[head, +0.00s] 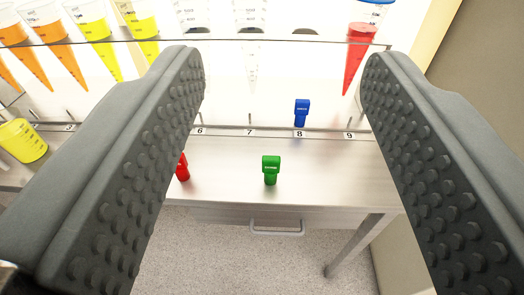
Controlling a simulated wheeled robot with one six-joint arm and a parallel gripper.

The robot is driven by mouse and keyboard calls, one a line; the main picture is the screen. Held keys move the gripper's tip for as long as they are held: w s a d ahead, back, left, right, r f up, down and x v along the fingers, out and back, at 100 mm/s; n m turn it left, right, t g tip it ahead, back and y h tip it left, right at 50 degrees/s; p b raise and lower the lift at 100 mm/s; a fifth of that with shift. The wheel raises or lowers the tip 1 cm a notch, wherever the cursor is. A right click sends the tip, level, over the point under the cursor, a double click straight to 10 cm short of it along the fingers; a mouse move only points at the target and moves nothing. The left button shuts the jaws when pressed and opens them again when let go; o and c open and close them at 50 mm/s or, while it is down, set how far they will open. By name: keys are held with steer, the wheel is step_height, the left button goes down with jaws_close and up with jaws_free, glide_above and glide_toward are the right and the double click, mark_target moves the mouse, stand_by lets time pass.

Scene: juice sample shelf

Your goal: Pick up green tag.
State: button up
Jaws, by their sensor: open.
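The green tag (271,169) stands upright on the steel table (330,175), near its front edge, below the number 7 and 8 labels. My gripper (283,75) is open, with its two dark studded fingers wide apart at left and right. The green tag appears between the fingers in the picture, apart from both. Nothing is held.
A blue tag (302,112) stands behind, near label 8. A red tag (182,167) is partly hidden by the left finger. A rack holds tubes, including a red tube (358,55) and orange ones (65,60). A yellow cup (22,141) is at far left.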

steer(key=shift+o, duration=0.2)
steer(key=shift+o, duration=0.8)
steer(key=g, duration=1.7)
glide_above(272, 159)
step_height(272, 159, down, 19)
step_height(272, 159, down, 12)
steer(key=shift+f, duration=0.1)
steer(key=shift+w+f, duration=0.15)
steer(key=shift+f, duration=2.4)
steer(key=shift+c, duration=0.4)
